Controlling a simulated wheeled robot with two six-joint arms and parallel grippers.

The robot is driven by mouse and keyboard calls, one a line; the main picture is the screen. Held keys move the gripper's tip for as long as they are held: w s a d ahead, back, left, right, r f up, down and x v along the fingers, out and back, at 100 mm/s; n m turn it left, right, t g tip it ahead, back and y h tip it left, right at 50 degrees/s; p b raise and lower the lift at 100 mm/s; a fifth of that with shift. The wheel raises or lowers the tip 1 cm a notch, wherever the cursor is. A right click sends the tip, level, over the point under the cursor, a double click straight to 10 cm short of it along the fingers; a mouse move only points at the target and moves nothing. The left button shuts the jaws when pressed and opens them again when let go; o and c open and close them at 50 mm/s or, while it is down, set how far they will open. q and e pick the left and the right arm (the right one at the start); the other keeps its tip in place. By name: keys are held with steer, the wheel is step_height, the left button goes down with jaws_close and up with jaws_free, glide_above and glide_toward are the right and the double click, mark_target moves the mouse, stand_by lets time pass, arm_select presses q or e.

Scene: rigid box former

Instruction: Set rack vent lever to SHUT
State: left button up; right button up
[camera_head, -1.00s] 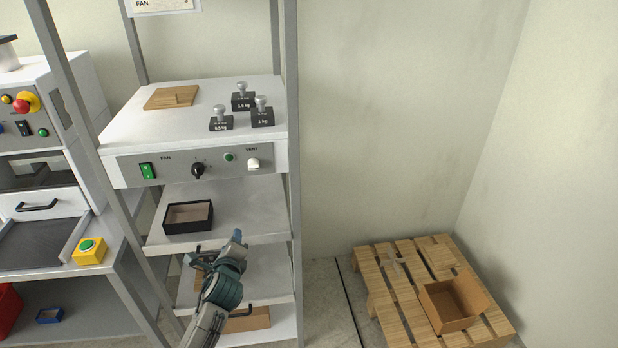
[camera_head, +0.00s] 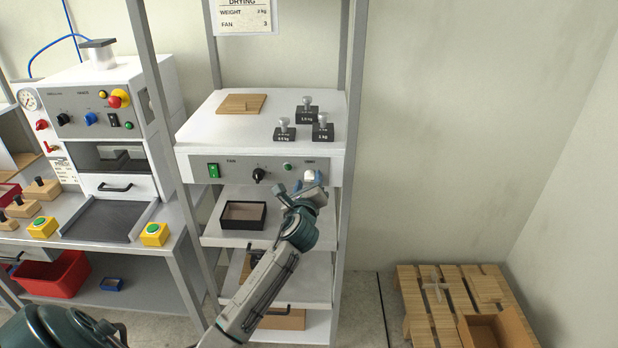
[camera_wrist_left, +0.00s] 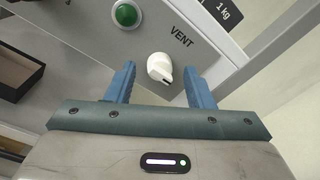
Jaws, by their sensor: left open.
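The vent lever (camera_head: 309,176) is a small white knob at the right end of the grey control panel (camera_head: 232,171) on the rack. In the left wrist view the white lever (camera_wrist_left: 160,67) sits under the VENT label, its narrow end pointing down and slightly right. My left gripper (camera_head: 303,190) is just in front of the lever. In the left wrist view its two blue fingers (camera_wrist_left: 158,84) are open, one on each side of the lever, with gaps on both sides. No SHUT marking can be read. My right gripper is not in view.
The panel also has a green switch (camera_head: 214,171), a black fan knob (camera_head: 259,175) and a green button (camera_head: 287,167). Several weights, one being the 1 kg weight (camera_head: 323,130), stand on top. A black box (camera_head: 243,214) is on the shelf below. A rack post (camera_head: 352,130) is close on the right.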

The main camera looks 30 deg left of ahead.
arm_select(q)
steer(key=shift+w+a, duration=0.3)
steer(key=shift+w, duration=0.2)
steer(key=c, duration=0.9)
steer(key=shift+c, duration=0.2)
